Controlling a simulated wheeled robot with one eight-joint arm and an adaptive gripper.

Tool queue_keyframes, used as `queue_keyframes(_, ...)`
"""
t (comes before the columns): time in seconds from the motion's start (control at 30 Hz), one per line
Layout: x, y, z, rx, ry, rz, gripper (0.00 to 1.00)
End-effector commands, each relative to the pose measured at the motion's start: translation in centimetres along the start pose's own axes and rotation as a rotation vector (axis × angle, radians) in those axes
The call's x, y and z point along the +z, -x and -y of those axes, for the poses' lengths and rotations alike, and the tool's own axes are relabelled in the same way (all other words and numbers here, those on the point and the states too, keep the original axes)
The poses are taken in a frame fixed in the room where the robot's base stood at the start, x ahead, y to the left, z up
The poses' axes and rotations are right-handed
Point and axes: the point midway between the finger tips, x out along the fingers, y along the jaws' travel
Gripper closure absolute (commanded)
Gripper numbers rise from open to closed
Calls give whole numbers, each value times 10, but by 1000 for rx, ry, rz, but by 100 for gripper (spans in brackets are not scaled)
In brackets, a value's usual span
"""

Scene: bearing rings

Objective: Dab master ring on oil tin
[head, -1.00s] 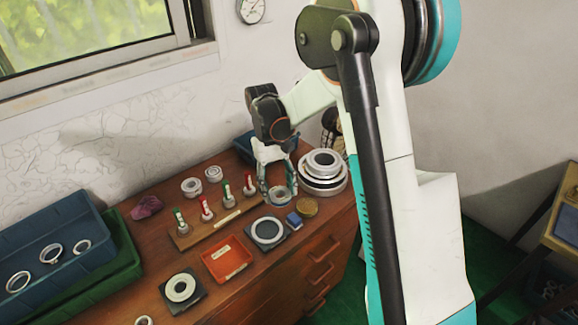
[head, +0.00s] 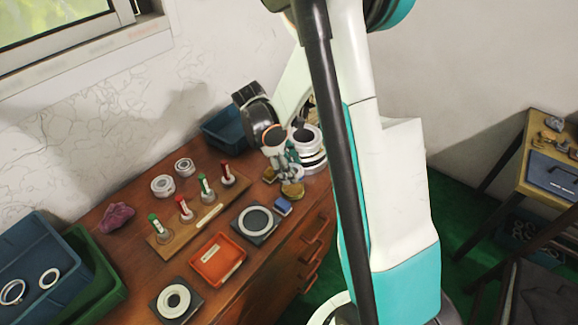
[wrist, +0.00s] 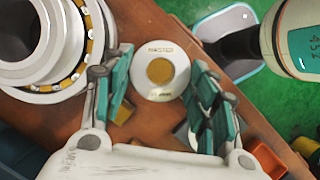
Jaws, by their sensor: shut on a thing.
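The master ring (wrist: 148,84) is a pale ring with "MASTER" lettering, between my fingers in the wrist view. My gripper (wrist: 160,92) is shut on it. Yellow shows through its hole, in line with the oil tin below. In the head view the round, brass-coloured oil tin (head: 292,191) stands on the bench beside a blue block. My gripper (head: 288,172) points down right over the tin. The fingers largely hide the ring there. I cannot tell whether ring and tin touch.
A stack of large bearing rings (head: 311,150) stands close behind my gripper; a big bearing (wrist: 45,45) fills the wrist view's upper left. A blue block (head: 282,207), a dark pad with a ring (head: 270,237) and an orange tray (head: 234,267) lie nearby.

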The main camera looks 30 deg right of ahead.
Motion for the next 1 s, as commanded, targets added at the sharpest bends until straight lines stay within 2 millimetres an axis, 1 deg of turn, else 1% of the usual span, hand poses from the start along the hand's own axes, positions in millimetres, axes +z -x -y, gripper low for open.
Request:
queue_keyframes(0.3,-12,-29,0,-1,-1,0,85)
queue_keyframes(0.5,-19,-44,0,-1,-1,0,85)
queue_keyframes(0.63,-20,-48,0,-1,-2,0,85)
queue_keyframes(1.0,-20,-48,0,-1,-2,0,85)
